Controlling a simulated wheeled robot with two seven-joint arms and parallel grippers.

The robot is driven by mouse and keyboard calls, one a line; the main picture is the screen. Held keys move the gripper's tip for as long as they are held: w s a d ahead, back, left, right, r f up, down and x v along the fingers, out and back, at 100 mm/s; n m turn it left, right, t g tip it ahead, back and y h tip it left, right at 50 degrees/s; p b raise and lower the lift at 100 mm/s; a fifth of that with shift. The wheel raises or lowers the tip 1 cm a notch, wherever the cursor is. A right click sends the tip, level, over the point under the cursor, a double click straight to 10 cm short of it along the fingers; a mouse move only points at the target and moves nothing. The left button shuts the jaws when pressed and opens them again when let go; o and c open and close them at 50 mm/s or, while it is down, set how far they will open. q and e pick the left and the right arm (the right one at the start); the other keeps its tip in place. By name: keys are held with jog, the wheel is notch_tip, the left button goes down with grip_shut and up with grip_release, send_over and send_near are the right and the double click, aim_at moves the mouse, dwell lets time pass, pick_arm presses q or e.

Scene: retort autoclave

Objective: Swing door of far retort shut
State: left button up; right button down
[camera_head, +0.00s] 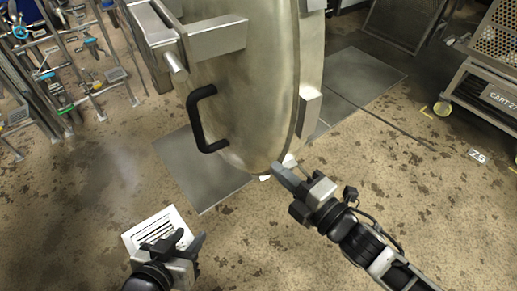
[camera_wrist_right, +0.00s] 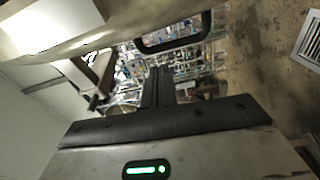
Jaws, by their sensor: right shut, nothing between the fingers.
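The retort door (camera_head: 245,75) is a large round metal disc standing open, seen nearly face-on and slanted in the head view. Its black bar handle (camera_head: 197,120) is on the face toward the left. The handle also shows at the top of the right wrist view (camera_wrist_right: 172,46). My right gripper (camera_head: 277,167) is shut and empty, its fingertips at the door's lower right edge; I cannot tell whether they touch it. The shut fingers show in the right wrist view (camera_wrist_right: 158,74). My left gripper (camera_head: 194,234) is open and empty, low and left of the door, away from the handle.
A metal latch bracket (camera_head: 215,38) juts from the door's upper left. Pipes and valves (camera_head: 75,60) fill the upper left. A wheeled cart (camera_head: 490,85) stands at the right. Floor between the door and cart is mostly clear.

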aim_at(256, 132)
jog(key=shift+w+a+r+n+y+p, duration=0.15)
jog(key=shift+w+a+n, duration=0.2)
jog(key=shift+w+a, duration=1)
jog(key=shift+w+a+r+n+y+p, duration=0.15)
jog(key=shift+w+a+n, duration=0.2)
jog(key=shift+w, duration=1.85)
jog(key=shift+w+a+r+n+y+p, duration=0.15)
jog(key=shift+w+a+n, duration=0.45)
jog(key=shift+w, duration=1.2)
jog(key=shift+a, duration=0.1)
